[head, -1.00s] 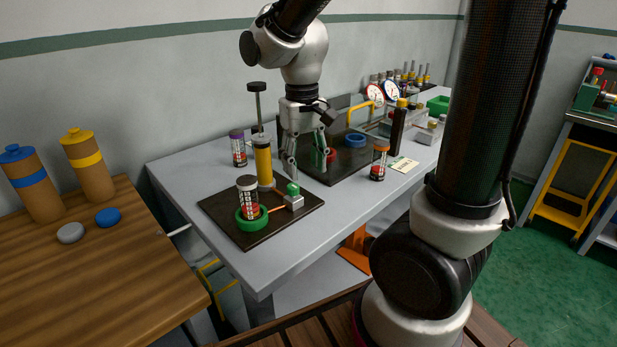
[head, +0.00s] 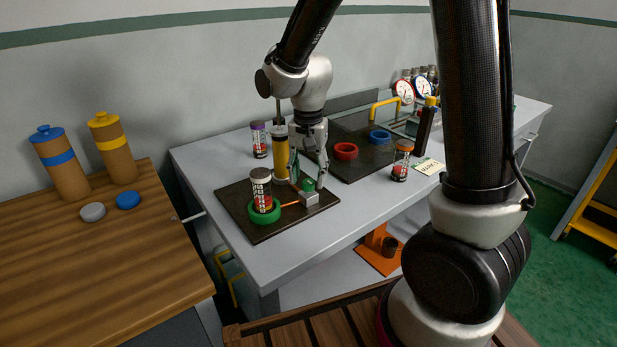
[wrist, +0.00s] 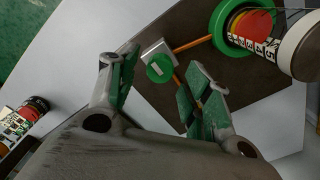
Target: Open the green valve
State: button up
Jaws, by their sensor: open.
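The green valve is a small round green knob (head: 308,184) on a light grey block (head: 309,198), on a dark board (head: 240,222). An orange rod (head: 290,205) joins the block to a green ring (head: 263,213). In the wrist view, the green valve knob (wrist: 159,69) shows its top with a pale mark. My gripper (head: 308,180) is open and empty above the block. In the wrist view, my gripper's fingers (wrist: 162,75) stand apart with the knob between their tips. I cannot tell whether they touch it.
A canister (head: 262,190) stands in the green ring. A yellow pump-like cylinder (head: 280,155) stands close behind the knob. A purple-capped jar (head: 259,139) and an orange-capped jar (head: 401,160) stand nearby. A second board has a red ring (head: 346,151) and a blue ring (head: 380,137).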

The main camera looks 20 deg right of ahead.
jog(key=shift+f, duration=0.65)
jog(key=shift+c, duration=0.2)
jog(key=c, duration=1)
